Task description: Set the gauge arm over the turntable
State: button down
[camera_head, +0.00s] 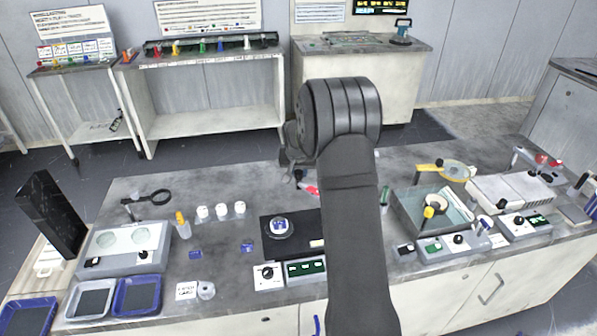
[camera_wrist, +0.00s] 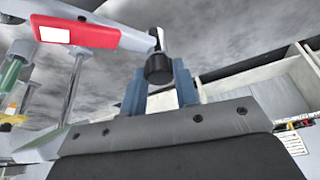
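The gauge arm is a red bar (camera_wrist: 75,33) with a white label on a grey post (camera_wrist: 75,88), at the upper left of the wrist view. Its red part also shows beside my forearm in the head view (camera_head: 311,190); the rest is hidden. A black knob (camera_wrist: 159,70) with a pale pin above it is at the bar's right end. My gripper (camera_wrist: 159,78) has a blue-grey finger against each side of this knob. In the head view my wrist hides the fingers. The turntable (camera_head: 278,228) is a round disc on a black plate, in front of the bar, with a white-and-blue piece on it.
Three white jars (camera_head: 221,211) and an orange bottle (camera_head: 183,225) stand left of the turntable. A control box with a dial (camera_head: 267,275) is in front. A glass-walled basin (camera_head: 408,219) stands to the right. Blue trays (camera_head: 136,296) sit at front left.

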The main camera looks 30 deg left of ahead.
jog(key=shift+s, duration=0.1)
jog(key=shift+s+a+n+y, duration=0.15)
jog(key=shift+s+n+y, duration=0.15)
jog(key=shift+s+n, duration=0.45)
jog(key=s+d+n+g+y, duration=0.1)
jog(key=s+d+n+g, duration=0.2)
jog(key=s+n, duration=0.7)
jog(key=shift+s+d+n+g+y, duration=0.3)
jog(key=shift+s+d+n+g, duration=0.1)
jog(key=shift+s+d, duration=0.45)
jog(key=shift+s+f, duration=0.1)
jog(key=shift+s, duration=0.05)
jog(key=c, duration=1.1)
grip_release()
jog(key=v, duration=1.7)
jog(key=shift+r, duration=0.25)
